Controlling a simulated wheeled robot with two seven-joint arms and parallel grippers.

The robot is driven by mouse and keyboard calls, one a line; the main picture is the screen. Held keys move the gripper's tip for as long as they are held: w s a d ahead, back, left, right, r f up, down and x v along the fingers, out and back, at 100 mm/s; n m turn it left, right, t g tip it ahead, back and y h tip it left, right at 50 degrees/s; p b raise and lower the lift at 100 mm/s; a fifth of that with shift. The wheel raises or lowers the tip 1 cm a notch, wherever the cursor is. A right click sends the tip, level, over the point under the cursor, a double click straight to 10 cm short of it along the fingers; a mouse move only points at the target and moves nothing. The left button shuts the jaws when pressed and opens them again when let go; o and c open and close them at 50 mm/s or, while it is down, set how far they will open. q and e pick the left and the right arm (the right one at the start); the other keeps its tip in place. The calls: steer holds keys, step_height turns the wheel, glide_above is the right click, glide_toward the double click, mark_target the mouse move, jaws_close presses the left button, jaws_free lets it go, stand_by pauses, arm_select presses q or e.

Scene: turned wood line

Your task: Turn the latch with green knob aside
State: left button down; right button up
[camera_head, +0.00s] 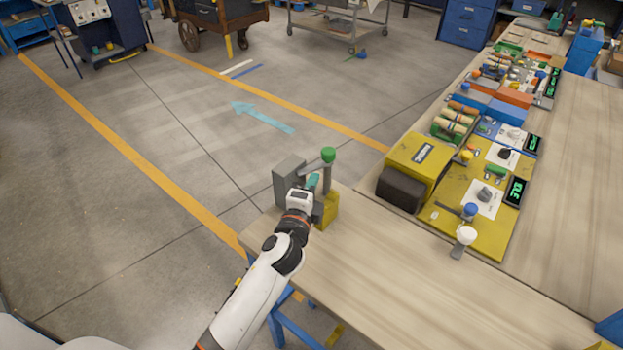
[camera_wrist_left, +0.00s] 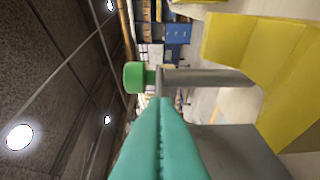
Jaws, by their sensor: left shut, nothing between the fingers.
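The latch has a green knob (camera_head: 328,154) on a grey arm (camera_head: 327,178), next to a grey box (camera_head: 288,178) and a yellow block (camera_head: 329,209) at the near left corner of the bench. My left gripper (camera_head: 313,181), with teal fingers, is shut and empty close beside the latch arm. In the left wrist view the shut fingertips (camera_wrist_left: 166,100) come up by the grey arm (camera_wrist_left: 208,78) near the green knob (camera_wrist_left: 134,77); I cannot tell whether they touch it. My wrist hides part of the grey box in the head view. My right gripper is not in view.
A yellow box with a dark front (camera_head: 402,188) and a yellow panel (camera_head: 470,225) with knobs and a display stand to the right on the bench (camera_head: 400,270). The bench between them and the latch is clear. Open floor lies beyond the left edge.

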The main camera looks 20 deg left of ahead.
arm_select(q)
steer(key=shift+w, duration=0.1)
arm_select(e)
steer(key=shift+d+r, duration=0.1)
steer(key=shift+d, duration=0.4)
arm_select(q)
steer(key=shift+w+a+r+m+h+p, duration=0.15)
steer(key=shift+a+m+h+p, duration=0.1)
steer(key=shift+h+p, duration=0.2)
steer(key=shift+s+a+r+m+h+p, duration=0.1)
steer(key=shift+m+h+p, duration=0.2)
steer(key=shift+p, duration=0.2)
steer(key=shift+w+a+m+h+p, duration=0.1)
steer(key=shift+a+m+h+p, duration=0.15)
steer(key=shift+m+h+p, duration=0.15)
steer(key=shift+w+a+f+m+h+p, duration=0.15)
steer(key=shift+a+m+h+p, duration=0.3)
steer(key=shift+h, duration=0.6)
steer(key=shift+w+a+f, duration=0.15)
steer(key=shift+w+a, duration=0.15)
steer(key=shift+a, duration=0.15)
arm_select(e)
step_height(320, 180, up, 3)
arm_select(q)
steer(key=shift+s+f, duration=0.1)
steer(key=shift+s, duration=0.05)
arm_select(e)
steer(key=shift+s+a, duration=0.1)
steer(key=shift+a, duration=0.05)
